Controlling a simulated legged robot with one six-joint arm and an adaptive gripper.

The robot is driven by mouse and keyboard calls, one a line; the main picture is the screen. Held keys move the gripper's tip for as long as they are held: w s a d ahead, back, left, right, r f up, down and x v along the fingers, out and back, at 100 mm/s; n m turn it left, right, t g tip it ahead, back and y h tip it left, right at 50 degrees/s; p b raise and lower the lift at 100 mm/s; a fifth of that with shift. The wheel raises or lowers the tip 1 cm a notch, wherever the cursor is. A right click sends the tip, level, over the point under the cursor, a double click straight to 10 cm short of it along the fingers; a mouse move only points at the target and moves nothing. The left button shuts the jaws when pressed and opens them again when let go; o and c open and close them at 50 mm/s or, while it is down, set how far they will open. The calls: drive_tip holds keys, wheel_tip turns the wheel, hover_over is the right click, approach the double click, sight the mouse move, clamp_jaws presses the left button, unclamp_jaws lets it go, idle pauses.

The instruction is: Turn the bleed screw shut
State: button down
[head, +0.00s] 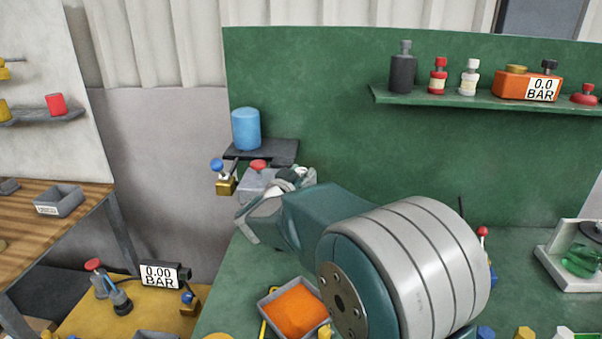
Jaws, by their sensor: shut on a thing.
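My gripper (262,214) is at the grey fixture (257,182) below the small dark shelf, left of centre. It is shut on a part that its own fingers and wrist hide. A red knob (258,165) shows on top of the fixture, just above the fingers. A blue knob (217,165) on a brass valve body (226,186) sits to the left, clear of my fingers. I cannot tell from this view which part is the bleed screw or how far it is turned.
A blue cylinder (246,128) stands on the dark shelf (281,151) close above my gripper. The green back panel (330,100) rises behind. A grey tray of orange material (293,311) lies below my arm.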

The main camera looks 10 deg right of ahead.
drive_tip(key=shift+a+m+g+h, duration=0.15)
drive_tip(key=shift+m+g+h, duration=1.05)
drive_tip(key=shift+g+h, duration=0.15)
drive_tip(key=shift+m+g+h, duration=1.35)
drive_tip(key=shift+m+g, duration=0.05)
drive_tip(key=shift+g, duration=0.55)
drive_tip(key=shift+c, duration=1.7)
unclamp_jaws()
drive_tip(key=v, duration=1.2)
drive_tip(key=shift+w, duration=0.15)
